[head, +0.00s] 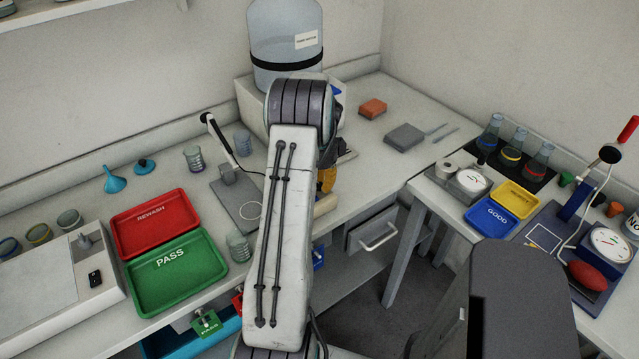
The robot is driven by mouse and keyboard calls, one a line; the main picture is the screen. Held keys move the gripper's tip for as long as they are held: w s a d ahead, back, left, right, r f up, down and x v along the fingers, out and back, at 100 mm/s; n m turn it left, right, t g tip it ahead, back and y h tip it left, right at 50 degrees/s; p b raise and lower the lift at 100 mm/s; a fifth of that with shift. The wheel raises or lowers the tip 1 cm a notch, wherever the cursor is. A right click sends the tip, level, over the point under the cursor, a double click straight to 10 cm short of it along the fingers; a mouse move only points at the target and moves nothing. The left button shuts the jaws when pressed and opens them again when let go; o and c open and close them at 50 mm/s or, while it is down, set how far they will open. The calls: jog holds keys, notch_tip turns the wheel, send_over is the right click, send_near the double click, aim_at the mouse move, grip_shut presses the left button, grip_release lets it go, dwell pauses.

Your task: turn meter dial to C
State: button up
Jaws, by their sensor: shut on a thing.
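My arm rises through the middle of the head view, and its bend stands in front of the back bench. My gripper is hidden behind the arm, so its jaws and anything between them do not show. I cannot make out the meter dial or a C mark. A small yellow-orange piece (327,180) shows at the right edge of my arm, above a beige piece (326,204). I cannot tell what either one belongs to.
Red REWASH (155,222) and green PASS (176,274) trays lie left. A large bottle (285,35) stands behind the arm. An orange block (373,108) and a grey block (404,137) lie on the back bench. The right bench holds flasks, trays and a round gauge (610,243).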

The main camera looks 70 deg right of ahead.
grip_shut()
jog(key=shift+m, duration=0.3)
jog(key=m+b, duration=0.1)
jog(key=m, duration=0.1)
jog(key=shift+f+m, duration=0.1)
jog(key=shift+m, duration=0.2)
jog(key=shift+a+m, duration=0.1)
jog(key=shift+m, duration=1.9)
jog(key=o, duration=0.7)
grip_release()
jog(key=shift+o, duration=0.2)
